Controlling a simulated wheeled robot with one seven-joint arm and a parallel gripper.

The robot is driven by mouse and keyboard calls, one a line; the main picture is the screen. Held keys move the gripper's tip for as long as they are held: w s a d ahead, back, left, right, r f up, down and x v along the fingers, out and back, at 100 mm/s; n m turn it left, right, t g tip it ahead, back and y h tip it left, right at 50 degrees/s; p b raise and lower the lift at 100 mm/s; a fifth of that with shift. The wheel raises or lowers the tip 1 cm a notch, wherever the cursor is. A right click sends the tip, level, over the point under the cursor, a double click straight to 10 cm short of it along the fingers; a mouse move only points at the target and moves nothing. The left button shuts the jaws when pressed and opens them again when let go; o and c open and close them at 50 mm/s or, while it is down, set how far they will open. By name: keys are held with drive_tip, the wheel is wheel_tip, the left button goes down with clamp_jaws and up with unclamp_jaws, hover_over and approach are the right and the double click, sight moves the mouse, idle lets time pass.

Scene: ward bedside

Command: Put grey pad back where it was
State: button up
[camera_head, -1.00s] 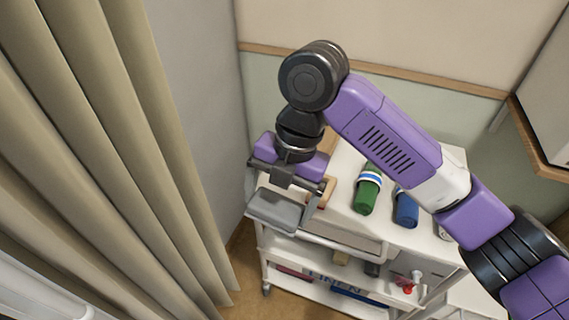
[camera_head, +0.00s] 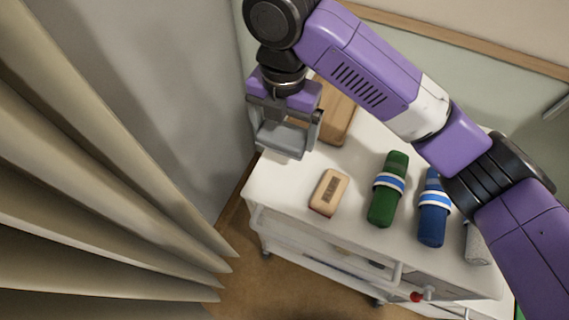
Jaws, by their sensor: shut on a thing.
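The grey pad (camera_head: 281,142) is a flat grey block held between the fingers of my gripper (camera_head: 285,125). My gripper points down and is shut on the pad. It is at the left end of the white trolley top (camera_head: 285,187), near the wall-side corner. I cannot tell whether the pad touches the top or hangs just above it. My arm hides part of the trolley's back.
A peach-coloured bar with a dark label (camera_head: 328,193) lies to the pad's right. A green roll (camera_head: 388,190), a blue roll (camera_head: 433,208) and a grey roll (camera_head: 477,245) lie further right. A brown wooden block (camera_head: 339,112) is behind. A curtain (camera_head: 100,170) hangs at left.

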sight(283, 143)
wheel_tip(283, 143, down, 11)
drive_tip(key=shift+f+b, duration=0.15)
drive_tip(key=shift+b, duration=0.8)
drive_tip(key=shift+f, duration=2.45)
drive_tip(key=o, duration=0.9)
wheel_tip(283, 143, up, 12)
drive_tip(key=shift+r+p, duration=0.1)
drive_tip(key=shift+p, duration=0.5)
